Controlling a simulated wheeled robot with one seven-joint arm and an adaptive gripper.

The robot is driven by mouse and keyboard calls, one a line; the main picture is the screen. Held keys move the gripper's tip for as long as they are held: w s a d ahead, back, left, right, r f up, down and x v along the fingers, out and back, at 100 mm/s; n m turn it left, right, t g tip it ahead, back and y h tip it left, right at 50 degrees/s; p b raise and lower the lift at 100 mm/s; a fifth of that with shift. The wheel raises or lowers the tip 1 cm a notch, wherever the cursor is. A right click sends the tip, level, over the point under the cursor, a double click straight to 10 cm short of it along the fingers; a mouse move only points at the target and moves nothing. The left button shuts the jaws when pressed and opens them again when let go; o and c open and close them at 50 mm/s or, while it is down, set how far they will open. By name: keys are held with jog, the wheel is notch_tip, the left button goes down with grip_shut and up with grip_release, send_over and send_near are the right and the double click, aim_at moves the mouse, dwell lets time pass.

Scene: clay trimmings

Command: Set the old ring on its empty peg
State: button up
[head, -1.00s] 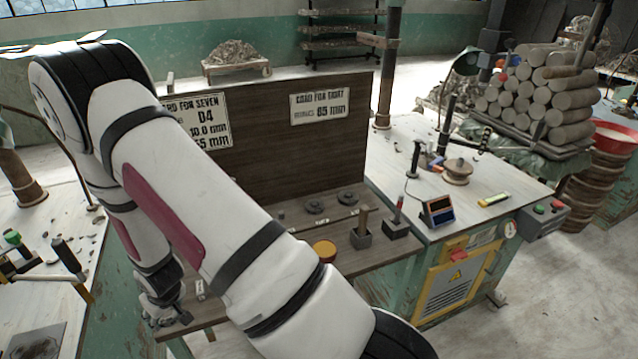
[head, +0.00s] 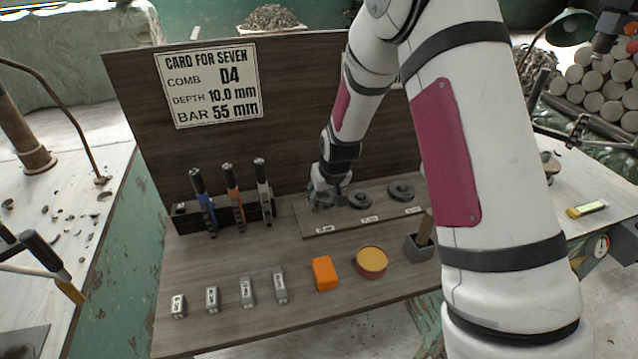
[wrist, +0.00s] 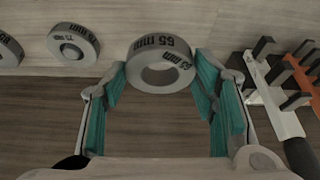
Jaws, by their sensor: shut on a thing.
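My gripper (head: 325,197) is shut on a grey ring marked 65 mm (wrist: 161,64). In the wrist view the ring sits between the tips of the teal finger pads, its hole facing the camera. It looks larger than the neighbouring ring. No peg shows inside its hole. In the head view my gripper is at the left end of the peg board (head: 345,226), and its fingers largely hide the ring and the spot beneath. A 75 mm ring (wrist: 74,44) sits on a peg beside it; in the head view this is the middle ring (head: 360,201). Another ring (head: 401,190) is at the right end.
A rack of combs (head: 232,212) stands left of the peg board. Several small grey bars (head: 247,292), an orange block (head: 325,273) and a round orange-topped tub (head: 371,262) lie in front. A wooden back panel (head: 290,120) with a card (head: 211,88) rises behind.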

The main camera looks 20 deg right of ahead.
jog(key=w+b, duration=0.1)
jog(key=w+r+b, duration=0.1)
jog(key=w, duration=0.1)
jog(key=w+r+b, duration=0.1)
jog(key=shift+w+a+r, duration=0.15)
jog(key=shift+w, duration=0.2)
jog(key=shift+s, duration=0.1)
jog(key=shift+f+b, duration=2.75)
jog(key=shift+f, duration=1.9)
jog(key=o, duration=1.6)
